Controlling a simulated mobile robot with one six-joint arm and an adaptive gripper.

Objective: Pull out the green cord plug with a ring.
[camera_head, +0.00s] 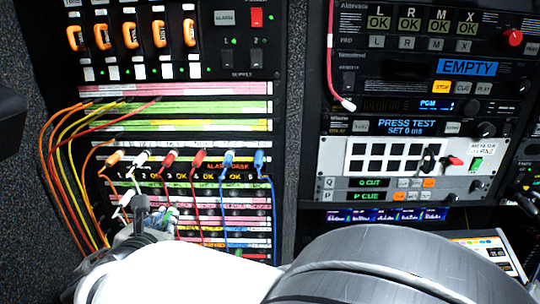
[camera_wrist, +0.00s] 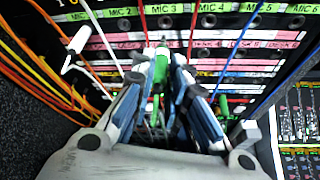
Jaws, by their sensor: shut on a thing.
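In the wrist view a green plug (camera_wrist: 161,52) stands between the fingertips of my gripper (camera_wrist: 160,64), at the patch panel's lower rows. The blue-padded fingers are shut on it. Its cord hangs down between the fingers. A second green piece (camera_wrist: 223,106) shows just right of the fingers; I cannot tell if it belongs to the same cord. Whether the held plug is still seated in its socket, and any ring on it, are hidden or too small to tell. In the head view my gripper (camera_head: 168,216) is at the panel's lower left, and the plug is mostly hidden.
Orange, white, red and blue plugs fill the labelled row above, such as a red plug (camera_head: 168,160) and a blue plug (camera_head: 228,158). Their cords hang close around my gripper. Orange and yellow cables (camera_head: 60,190) bunch left of the panel.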

